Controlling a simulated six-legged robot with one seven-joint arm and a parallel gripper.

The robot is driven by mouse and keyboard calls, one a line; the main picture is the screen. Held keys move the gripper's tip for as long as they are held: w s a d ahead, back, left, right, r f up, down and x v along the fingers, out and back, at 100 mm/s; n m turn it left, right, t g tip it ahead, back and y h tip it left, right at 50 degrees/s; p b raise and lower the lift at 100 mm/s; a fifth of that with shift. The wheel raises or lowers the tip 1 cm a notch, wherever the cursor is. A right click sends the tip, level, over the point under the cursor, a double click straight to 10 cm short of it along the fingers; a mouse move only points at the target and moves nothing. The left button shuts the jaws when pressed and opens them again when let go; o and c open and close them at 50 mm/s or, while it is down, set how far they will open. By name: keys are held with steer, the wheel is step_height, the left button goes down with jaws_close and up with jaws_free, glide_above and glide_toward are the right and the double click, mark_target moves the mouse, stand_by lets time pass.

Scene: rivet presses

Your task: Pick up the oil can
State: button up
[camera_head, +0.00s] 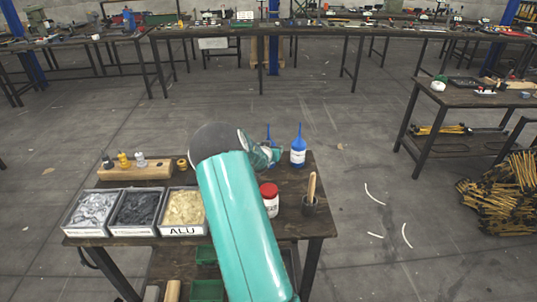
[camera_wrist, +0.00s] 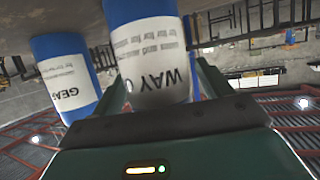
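Two blue bottles with white labels and thin blue nozzles stand on the dark table; they look like the oil cans. One bottle (camera_head: 298,157) stands in plain view right of my gripper (camera_head: 268,155). The other shows only its blue tip (camera_head: 268,132) behind my gripper. The wrist view looks upside down. There, the "WAY O…" bottle (camera_wrist: 145,45) is between the spread fingers of my gripper (camera_wrist: 162,88), and the "GEAR" bottle (camera_wrist: 66,75) is beside them. I see no clear grip on the bottle; finger contact is partly hidden.
A red-lidded white jar (camera_head: 270,203) and a dark cup with a wooden handle (camera_head: 310,205) stand near my arm. Three bins, including a yellowish one (camera_head: 184,207), and a wooden block (camera_head: 135,171) with small bottles fill the left side. Open floor lies right of the table.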

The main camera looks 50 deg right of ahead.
steer(key=c, duration=1.1)
steer(key=shift+r, duration=0.2)
